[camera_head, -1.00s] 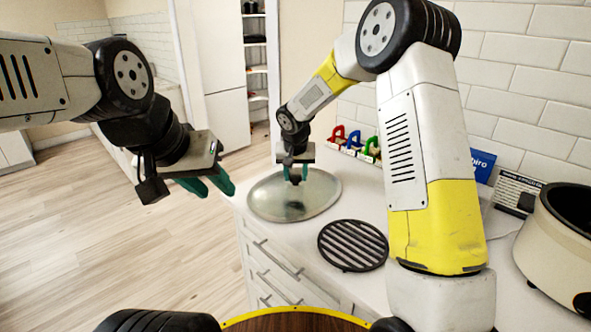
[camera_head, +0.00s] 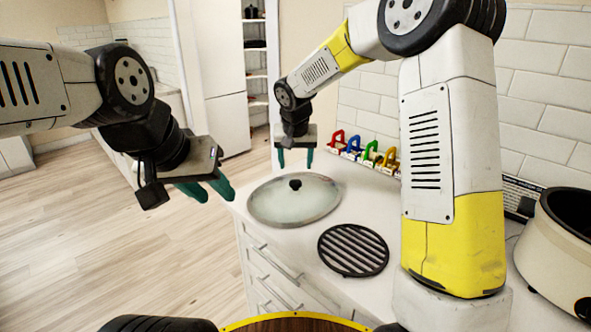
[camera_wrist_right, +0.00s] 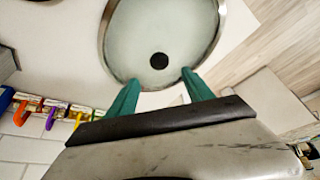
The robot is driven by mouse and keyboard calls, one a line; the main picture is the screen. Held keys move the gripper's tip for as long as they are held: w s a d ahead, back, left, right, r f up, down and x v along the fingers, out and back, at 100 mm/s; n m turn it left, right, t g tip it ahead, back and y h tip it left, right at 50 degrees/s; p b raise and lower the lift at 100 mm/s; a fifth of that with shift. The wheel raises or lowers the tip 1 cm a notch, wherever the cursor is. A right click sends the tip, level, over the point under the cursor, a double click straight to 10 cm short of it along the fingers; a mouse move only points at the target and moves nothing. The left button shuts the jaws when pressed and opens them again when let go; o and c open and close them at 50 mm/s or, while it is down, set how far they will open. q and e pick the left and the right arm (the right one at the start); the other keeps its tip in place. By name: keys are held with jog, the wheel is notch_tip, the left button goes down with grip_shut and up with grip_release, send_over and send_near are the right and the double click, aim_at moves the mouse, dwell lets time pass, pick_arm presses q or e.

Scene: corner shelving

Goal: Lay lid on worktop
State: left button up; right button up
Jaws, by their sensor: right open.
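The glass lid (camera_head: 318,203) with a metal rim and a black knob (camera_head: 295,184) lies flat on the white worktop (camera_head: 395,292), near its left corner. In the right wrist view the lid (camera_wrist_right: 190,35) also shows, with its knob (camera_wrist_right: 159,61) beyond the fingertips. My right gripper (camera_head: 296,164) is open and empty above the lid, apart from the knob; its green fingers show in the wrist view (camera_wrist_right: 160,84). My left gripper (camera_head: 212,194) hangs empty over the floor, left of the worktop, with its green fingers apart.
A round black grate (camera_head: 353,248) lies in front of the lid. Several coloured clamp-like objects (camera_head: 370,154) stand along the tiled wall. A cream pot (camera_head: 555,250) stands at the right. Wooden floor (camera_head: 100,240) is open at the left.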

jog(key=s+d+r, duration=1)
jog(key=s+r, duration=0.1)
jog(key=s, duration=0.3)
jog(key=s+d+t+y, duration=0.1)
jog(key=s+d, duration=0.3)
jog(key=s, duration=1.3)
jog(key=shift+s+f+n+t+y, duration=0.2)
jog(key=shift+f+n+t+y, duration=0.1)
jog(key=shift+y, duration=0.3)
jog(key=shift+d+r, duration=0.1)
